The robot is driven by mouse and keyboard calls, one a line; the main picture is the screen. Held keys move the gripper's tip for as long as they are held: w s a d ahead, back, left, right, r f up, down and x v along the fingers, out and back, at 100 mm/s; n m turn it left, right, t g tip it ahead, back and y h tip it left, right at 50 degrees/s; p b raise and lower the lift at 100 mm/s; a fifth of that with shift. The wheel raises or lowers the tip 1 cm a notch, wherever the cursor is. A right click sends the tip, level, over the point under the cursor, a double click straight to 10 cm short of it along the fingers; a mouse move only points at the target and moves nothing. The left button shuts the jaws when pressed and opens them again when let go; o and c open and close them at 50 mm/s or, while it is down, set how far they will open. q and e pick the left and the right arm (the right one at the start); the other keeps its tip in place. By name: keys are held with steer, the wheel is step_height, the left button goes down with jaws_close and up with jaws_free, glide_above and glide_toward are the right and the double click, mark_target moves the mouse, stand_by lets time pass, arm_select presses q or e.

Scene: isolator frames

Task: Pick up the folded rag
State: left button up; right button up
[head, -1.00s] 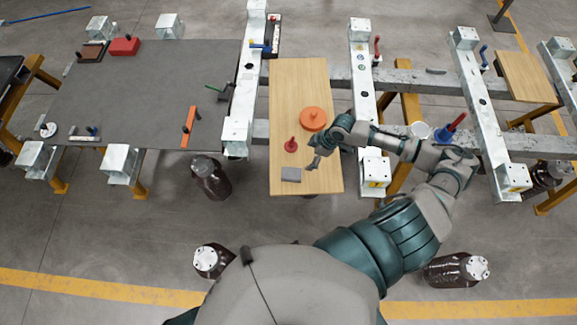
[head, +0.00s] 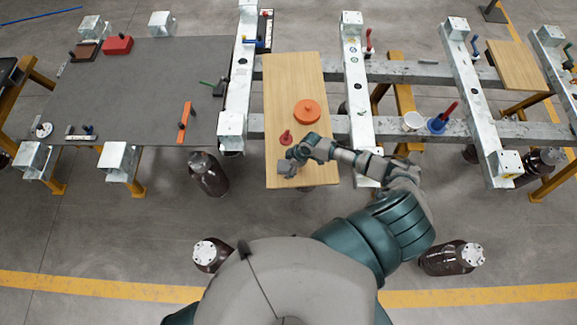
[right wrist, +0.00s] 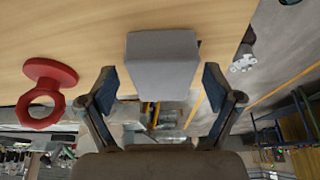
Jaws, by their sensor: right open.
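The folded rag (head: 286,168) is a small grey block-like thing on the wooden board (head: 290,80), near the board's front edge. In the right wrist view the rag (right wrist: 162,62) lies ahead, between the two spread fingers, with a gap on both sides. My right gripper (head: 291,160) is open and close to the rag, partly covering it in the head view. It also shows in the right wrist view (right wrist: 160,95). I cannot tell whether a finger touches the rag. My left gripper is not in view.
A red knobbed piece (head: 286,138) stands just behind the rag and shows left of the gripper in the wrist view (right wrist: 47,82). An orange round lid (head: 307,111) lies farther back. Metal beams (head: 358,90) flank the board. The board's far part is clear.

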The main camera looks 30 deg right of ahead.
mark_target(284, 165)
steer(key=shift+a, duration=0.4)
steer(key=shift+c, duration=0.2)
steer(key=c, duration=1.1)
steer(key=shift+d, duration=0.2)
steer(key=shift+r, duration=0.5)
step_height(284, 165, up, 3)
steer(key=shift+w+f, duration=0.1)
steer(key=shift+f, duration=0.1)
steer(key=s+a+r, duration=0.1)
steer(key=s+a, duration=0.7)
steer(key=s, duration=0.5)
steer(key=shift+s+a+r+b, duration=0.2)
steer(key=shift+s+a+b, duration=0.1)
steer(key=shift+s+b, duration=0.05)
